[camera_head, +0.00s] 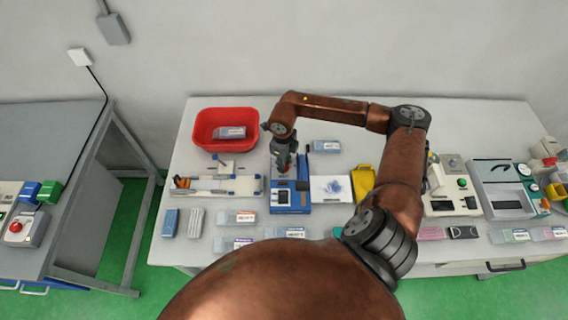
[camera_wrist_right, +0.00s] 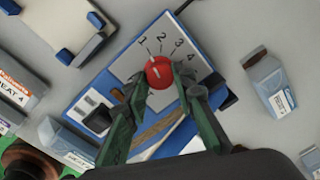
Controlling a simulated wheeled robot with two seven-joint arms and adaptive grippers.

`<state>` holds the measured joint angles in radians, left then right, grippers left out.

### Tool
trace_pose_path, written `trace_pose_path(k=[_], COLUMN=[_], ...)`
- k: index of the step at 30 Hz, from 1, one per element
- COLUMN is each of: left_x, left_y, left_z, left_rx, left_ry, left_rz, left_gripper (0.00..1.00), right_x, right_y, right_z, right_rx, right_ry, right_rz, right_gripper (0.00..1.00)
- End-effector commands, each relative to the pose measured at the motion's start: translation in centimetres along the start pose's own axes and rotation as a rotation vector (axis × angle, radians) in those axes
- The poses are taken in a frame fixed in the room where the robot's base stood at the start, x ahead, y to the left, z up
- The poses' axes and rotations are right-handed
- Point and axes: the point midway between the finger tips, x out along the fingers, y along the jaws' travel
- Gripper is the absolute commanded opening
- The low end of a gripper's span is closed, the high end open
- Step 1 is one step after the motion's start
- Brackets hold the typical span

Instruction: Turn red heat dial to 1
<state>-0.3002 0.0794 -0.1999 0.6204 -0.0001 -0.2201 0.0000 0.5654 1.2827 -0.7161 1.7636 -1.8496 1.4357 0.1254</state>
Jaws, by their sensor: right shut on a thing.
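The red heat dial (camera_wrist_right: 159,71) sits on the grey face of a blue-framed device (camera_wrist_right: 85,104), with the numbers 1 to 4 printed in an arc beyond it. My right gripper (camera_wrist_right: 158,78) has its two green fingers on either side of the dial and is shut on it. A pale mark shows on the dial, but I cannot tell exactly which number it points to. In the head view the blue device (camera_head: 290,209) stands on the table under my right gripper (camera_head: 284,166), which mostly hides the dial. My left gripper is not in view.
A red bin (camera_head: 203,133) holding a packet stands behind left. A tool tray (camera_head: 247,186) is left of the device; a printed white sheet (camera_head: 318,189) and a yellow item (camera_head: 362,180) are right. Several labelled packets lie around. A blue-grey packet (camera_wrist_right: 268,82) lies right in the wrist view.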

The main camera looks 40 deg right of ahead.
Motion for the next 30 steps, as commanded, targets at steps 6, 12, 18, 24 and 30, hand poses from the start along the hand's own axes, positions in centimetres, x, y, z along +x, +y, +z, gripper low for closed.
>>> trace_pose_path(k=[6, 12, 18, 24, 30], left_x=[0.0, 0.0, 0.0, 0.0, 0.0], left_y=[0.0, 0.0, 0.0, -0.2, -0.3], left_z=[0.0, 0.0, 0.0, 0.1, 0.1], left_rx=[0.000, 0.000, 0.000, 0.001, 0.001], left_ry=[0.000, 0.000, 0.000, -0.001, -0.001], left_rz=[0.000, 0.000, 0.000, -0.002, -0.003], left_gripper=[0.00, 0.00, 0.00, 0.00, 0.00], right_x=[0.1, 0.1, 0.0, 0.0, -1.4], right_y=[0.1, 0.0, 0.0, 0.0, 0.0], right_z=[-0.2, -0.2, -0.1, 0.0, 0.0], right_rx=[-0.002, -0.002, -0.001, -0.001, -0.001], right_ry=[0.006, 0.005, 0.002, 0.001, -0.001], right_rz=[0.001, 0.001, 0.000, 0.000, -0.001], right_gripper=[0.00, 0.30, 0.41, 0.41, 0.41])
